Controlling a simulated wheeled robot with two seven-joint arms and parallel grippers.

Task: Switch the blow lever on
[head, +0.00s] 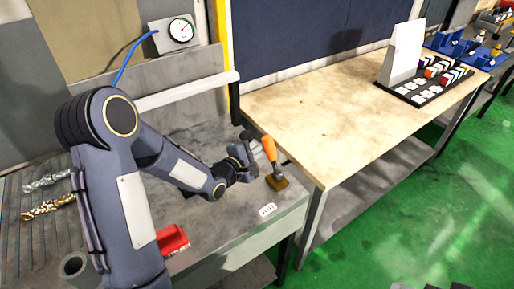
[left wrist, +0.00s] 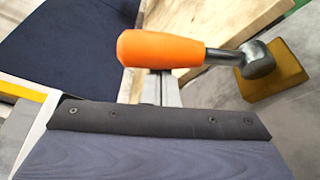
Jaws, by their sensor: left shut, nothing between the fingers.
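The blow lever (head: 270,152) has an orange handle on a dark metal shaft, and it rises from a small brass-coloured base (head: 277,183) on the grey bench. In the head view it stands nearly upright, its top tilted slightly left. In the left wrist view the orange handle (left wrist: 160,49) and its base (left wrist: 272,72) show large. My left gripper (head: 252,146) is shut and empty, just left of the orange handle. Whether it touches the handle I cannot tell. The fingertips do not show clearly. My right gripper is not in view.
A white label (head: 267,210) lies on the grey bench (head: 225,225) near the lever. A red block (head: 172,240) and metal chips lie further left. A pressure gauge (head: 181,30) with a blue hose stands behind. A wooden table (head: 320,110) adjoins on the right, its near part clear.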

